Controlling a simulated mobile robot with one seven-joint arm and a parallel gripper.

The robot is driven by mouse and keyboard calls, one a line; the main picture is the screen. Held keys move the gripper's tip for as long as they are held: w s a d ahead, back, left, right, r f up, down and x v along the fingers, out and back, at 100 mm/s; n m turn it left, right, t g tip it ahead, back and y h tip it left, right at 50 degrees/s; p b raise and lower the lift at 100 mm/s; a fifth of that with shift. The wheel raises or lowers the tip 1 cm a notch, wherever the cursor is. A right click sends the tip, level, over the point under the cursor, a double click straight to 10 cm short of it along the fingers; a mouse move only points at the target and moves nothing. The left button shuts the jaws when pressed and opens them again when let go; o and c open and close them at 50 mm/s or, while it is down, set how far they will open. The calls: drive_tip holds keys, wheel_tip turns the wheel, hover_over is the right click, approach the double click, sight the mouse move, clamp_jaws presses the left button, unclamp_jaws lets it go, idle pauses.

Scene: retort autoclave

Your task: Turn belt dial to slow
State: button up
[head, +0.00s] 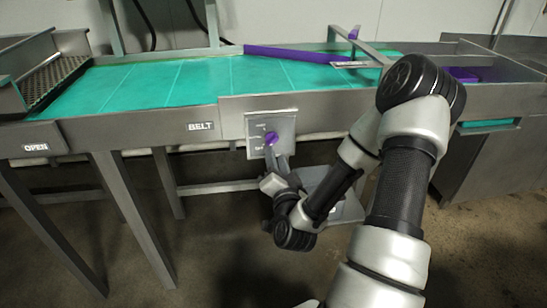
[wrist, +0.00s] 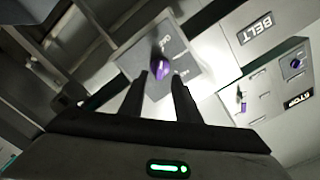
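The belt dial is a purple knob (head: 271,138) on a light grey panel (head: 284,127) fixed to the front of the conveyor, below and right of the BELT label (head: 201,126). In the wrist view the purple knob (wrist: 160,66) sits on its panel (wrist: 185,50), just beyond my fingertips. Small markings beside the knob are too blurred to read fully. My gripper (wrist: 163,82) points at the knob, its two dark fingers apart with an empty gap between them. Whether the fingertips touch the knob is unclear. In the head view my gripper (head: 277,158) is just below the knob.
The green conveyor belt (head: 150,85) runs above the panel, with a purple guide bar (head: 295,54) across it. An OPEN label (head: 36,148) is at the left. In the wrist view, a panel with a STOP label (wrist: 299,101) is at the right. Metal legs (head: 135,215) stand below the conveyor.

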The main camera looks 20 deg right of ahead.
sight(273, 143)
drive_tip(key=x, duration=0.5)
drive_tip(key=shift+w+d, duration=0.1)
drive_tip(key=shift+w, duration=0.3)
clamp_jaws()
